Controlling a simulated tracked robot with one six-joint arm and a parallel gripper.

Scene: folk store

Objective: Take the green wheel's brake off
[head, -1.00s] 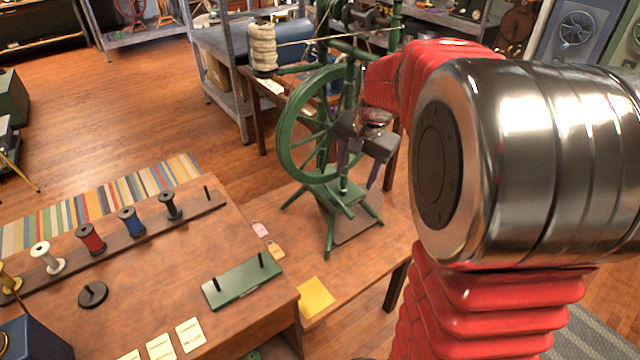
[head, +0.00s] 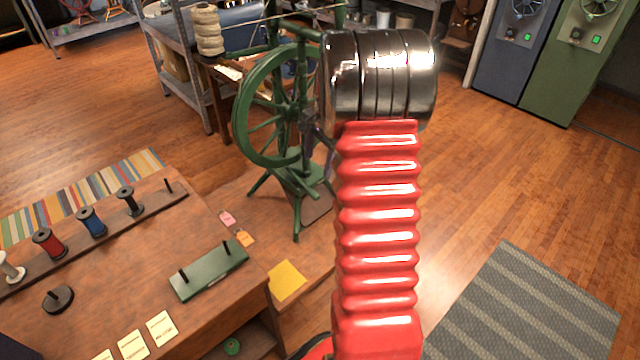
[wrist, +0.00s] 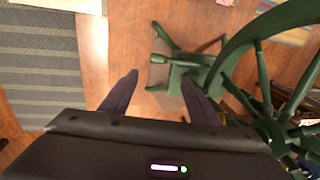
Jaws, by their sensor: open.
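The green wheel (head: 243,112) stands upright on a green spinning-wheel frame with splayed legs in the head view. Its rim shows large at the right in the wrist view (wrist: 238,45). My gripper (wrist: 159,78) is open and empty, its two dark fingers apart and pointing down beside the wheel. Below the fingers lie the frame's green base (wrist: 187,82) and floor. In the head view my arm covers most of the gripper and the wheel's right side. I cannot pick out the brake in either view.
A table (head: 110,270) at the left holds a spool rack (head: 75,255) and a green plate with two pegs (head: 208,270). A yellow sheet (head: 287,281) lies in front of the wheel's frame. Open floor and a grey striped rug (head: 530,310) are at the right.

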